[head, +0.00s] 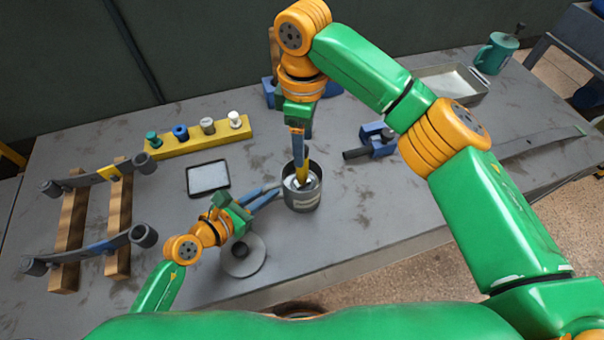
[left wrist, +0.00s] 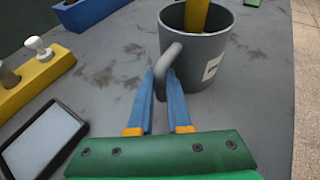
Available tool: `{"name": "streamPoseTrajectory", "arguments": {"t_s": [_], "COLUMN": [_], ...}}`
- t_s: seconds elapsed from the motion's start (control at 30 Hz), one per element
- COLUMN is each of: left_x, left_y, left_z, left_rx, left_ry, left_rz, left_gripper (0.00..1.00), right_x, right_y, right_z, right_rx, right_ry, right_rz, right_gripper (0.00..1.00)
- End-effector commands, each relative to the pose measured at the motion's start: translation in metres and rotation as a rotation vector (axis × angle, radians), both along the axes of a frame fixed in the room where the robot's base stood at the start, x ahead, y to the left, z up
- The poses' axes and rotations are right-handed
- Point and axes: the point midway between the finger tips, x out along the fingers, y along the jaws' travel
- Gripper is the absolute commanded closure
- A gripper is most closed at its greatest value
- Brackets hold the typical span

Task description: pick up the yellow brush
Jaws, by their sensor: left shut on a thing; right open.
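The yellow brush (head: 303,171) stands in a grey mug (head: 303,201) near the middle of the bench. Its yellow handle (left wrist: 196,14) also shows in the left wrist view, rising from the mug (left wrist: 204,62). My left gripper (left wrist: 164,82) is shut on the mug's handle at the mug's side; it also shows in the head view (head: 272,194). My right gripper (head: 299,150) is open and points down directly above the mug, with its fingers at the top of the brush. Its fingers hide part of the brush, and contact cannot be told. The brush's lower end is inside the mug.
A yellow rack (head: 205,143) with several knobs stands at the back left. A black-framed white tray (head: 208,177) lies left of the mug. A wooden rack with curved bars (head: 118,205) is at far left. A blue vise-like tool (head: 376,137) is right, a metal tray (head: 440,82) beyond.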

Motion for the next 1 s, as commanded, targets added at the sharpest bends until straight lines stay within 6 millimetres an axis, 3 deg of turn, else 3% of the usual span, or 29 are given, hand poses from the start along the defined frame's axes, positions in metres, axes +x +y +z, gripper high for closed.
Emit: {"name": "streamPoseTrajectory", "arguments": {"t_s": [0.4,0.67,0.7,0.93,1.0], "left_x": [0.000,0.000,0.000,0.000,0.000], "left_y": [0.000,0.000,0.000,0.000,0.000], "left_z": [0.000,0.000,0.000,0.000,0.000], "left_rx": [-0.001,0.000,0.000,0.000,0.000], "left_ry": [-0.001,0.000,0.000,0.000,0.000], "left_rz": [0.000,0.000,0.000,0.000,0.000], "left_gripper": [1.00,1.00,1.00,1.00,1.00], "right_x": [-0.003,-0.003,-0.003,-0.003,-0.003], "right_y": [0.001,0.001,0.001,0.001,0.001], "right_z": [-0.074,-0.082,-0.082,-0.082,-0.082], "right_rx": [0.002,0.004,0.004,0.004,0.004], "right_ry": [0.002,-0.001,-0.001,-0.001,-0.001], "right_rz": [0.001,0.002,0.002,0.002,0.003], "right_gripper": [0.32,0.32,0.34,0.97,1.00]}}
